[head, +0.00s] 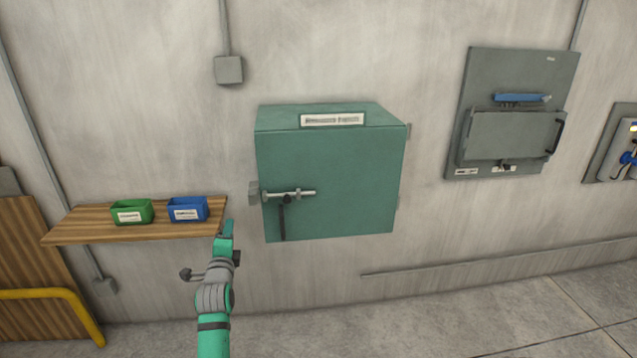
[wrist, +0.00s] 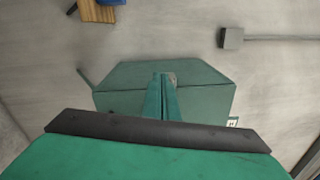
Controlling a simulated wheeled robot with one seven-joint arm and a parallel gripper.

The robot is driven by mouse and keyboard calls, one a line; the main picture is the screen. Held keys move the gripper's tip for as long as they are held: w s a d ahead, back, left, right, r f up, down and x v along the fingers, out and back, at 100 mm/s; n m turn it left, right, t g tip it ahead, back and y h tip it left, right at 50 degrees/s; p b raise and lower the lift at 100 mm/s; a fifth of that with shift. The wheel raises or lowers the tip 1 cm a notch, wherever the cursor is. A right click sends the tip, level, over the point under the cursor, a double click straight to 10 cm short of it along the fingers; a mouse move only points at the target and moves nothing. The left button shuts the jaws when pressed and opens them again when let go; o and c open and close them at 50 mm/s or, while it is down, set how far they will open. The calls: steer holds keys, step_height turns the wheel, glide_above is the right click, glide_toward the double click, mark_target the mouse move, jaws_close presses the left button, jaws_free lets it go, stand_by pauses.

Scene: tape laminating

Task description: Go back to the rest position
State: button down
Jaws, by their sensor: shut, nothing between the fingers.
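My gripper (head: 226,229) is in the head view, pointing up, in front of the wall between the shelf and the green cabinet. Its fingers are together with nothing between them. In the wrist view my gripper (wrist: 162,78) also shows shut and empty, with the green cabinet (wrist: 120,76) behind it. In the head view the green cabinet (head: 350,170) hangs on the wall with its door closed. A bolt (head: 290,193) with a dark handle lies across the left side of the door. My gripper is apart from the cabinet in the head view.
A wooden shelf (head: 90,224) at left holds a green bin (head: 132,212) and a blue bin (head: 188,209). A grey panel (head: 515,110) hangs at right, with another panel (head: 622,145) at the edge. A yellow rail (head: 50,294) stands at lower left. Floor at lower right is clear.

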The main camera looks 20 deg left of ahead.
steer(key=d+f+n+h, duration=0.1)
steer(key=d+f+n, duration=0.1)
steer(key=d+f, duration=0.55)
steer(key=d+f+n+h, duration=0.15)
steer(key=d+f, duration=0.35)
steer(key=d, duration=0.5)
steer(key=s+d+f+n, duration=0.2)
steer(key=s+d+f, duration=0.25)
steer(key=d, duration=0.25)
steer(key=s+d+f+n+h, duration=0.1)
steer(key=s+d+f+n, duration=0.15)
steer(key=s+d, duration=0.35)
steer(key=s+d+f+n, duration=0.1)
steer(key=s+d+f, duration=0.35)
steer(key=d, duration=0.35)
steer(key=s+d+f+n+h, duration=0.1)
steer(key=s+d+n, duration=0.1)
steer(key=s+d, duration=0.5)
steer(key=s+d+f+n+h, duration=0.15)
steer(key=s+d, duration=0.25)
steer(key=s, duration=0.5)
steer(key=s+d+r+n+h, duration=0.1)
steer(key=s+d+r, duration=0.1)
steer(key=s, duration=0.7)
steer(key=s+d+r+n+h, duration=0.1)
steer(key=s+r, duration=0.4)
steer(key=s, duration=0.5)
steer(key=shift+d+r+g+h, duration=0.15)
steer(key=shift+d+g+h, duration=0.25)
steer(key=shift+d+h, duration=0.1)
